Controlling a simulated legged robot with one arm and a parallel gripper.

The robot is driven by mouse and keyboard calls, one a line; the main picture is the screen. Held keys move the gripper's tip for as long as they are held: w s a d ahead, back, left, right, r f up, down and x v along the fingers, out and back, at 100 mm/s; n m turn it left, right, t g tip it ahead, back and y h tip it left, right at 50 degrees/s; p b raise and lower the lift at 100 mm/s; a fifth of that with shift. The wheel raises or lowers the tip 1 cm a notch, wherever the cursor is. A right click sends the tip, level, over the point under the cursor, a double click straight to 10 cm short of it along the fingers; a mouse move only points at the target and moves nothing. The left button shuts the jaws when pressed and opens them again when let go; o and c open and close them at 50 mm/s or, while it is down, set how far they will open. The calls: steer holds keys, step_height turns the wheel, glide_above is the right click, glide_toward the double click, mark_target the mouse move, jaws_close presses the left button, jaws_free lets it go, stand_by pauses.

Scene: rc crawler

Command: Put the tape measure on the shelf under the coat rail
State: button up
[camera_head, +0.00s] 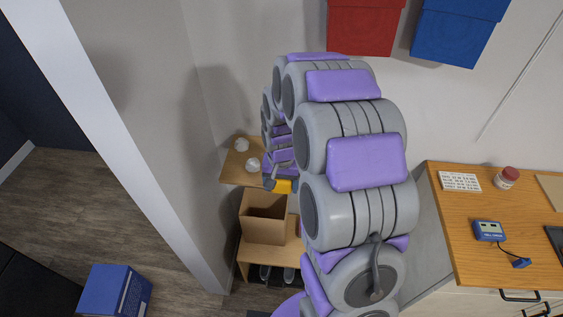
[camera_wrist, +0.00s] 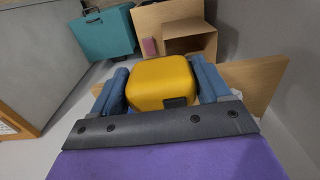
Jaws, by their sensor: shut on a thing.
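The yellow tape measure (camera_wrist: 160,82) sits between the two blue fingers of my gripper (camera_wrist: 164,84) in the wrist view, gripped from both sides. In the head view my gripper (camera_head: 282,185) and the tape measure (camera_head: 283,187) are small and partly covered by my arm. They are at the right edge of a small wooden wall shelf (camera_head: 232,174). A wooden board (camera_wrist: 262,80), probably this shelf, shows behind the fingers in the wrist view. I cannot tell whether the tape measure touches it. No coat rail is visible.
Two whitish round objects (camera_head: 242,145) (camera_head: 253,164) occupy the wall shelf. An open cardboard box (camera_head: 264,228) stands on a low wooden bench (camera_head: 245,257) below, with shoes underneath. A wooden counter (camera_head: 470,225) holds small items at right. A teal case (camera_wrist: 103,35) shows in the wrist view.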

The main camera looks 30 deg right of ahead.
steer(key=w+d, duration=0.1)
steer(key=w, duration=0.2)
steer(key=w+d, duration=0.2)
steer(key=w, duration=0.1)
steer(key=w+d+f+b, duration=0.1)
steer(key=w, duration=0.2)
steer(key=shift+d, duration=0.2)
steer(key=shift+w+d, duration=0.5)
steer(key=shift+w+f, duration=0.15)
steer(key=f, duration=0.2)
steer(key=f+b, duration=0.1)
steer(key=shift+a+f, duration=0.25)
steer(key=shift+a, duration=0.05)
steer(key=shift+r, duration=0.1)
steer(key=shift+d, duration=0.15)
steer(key=o, duration=1.1)
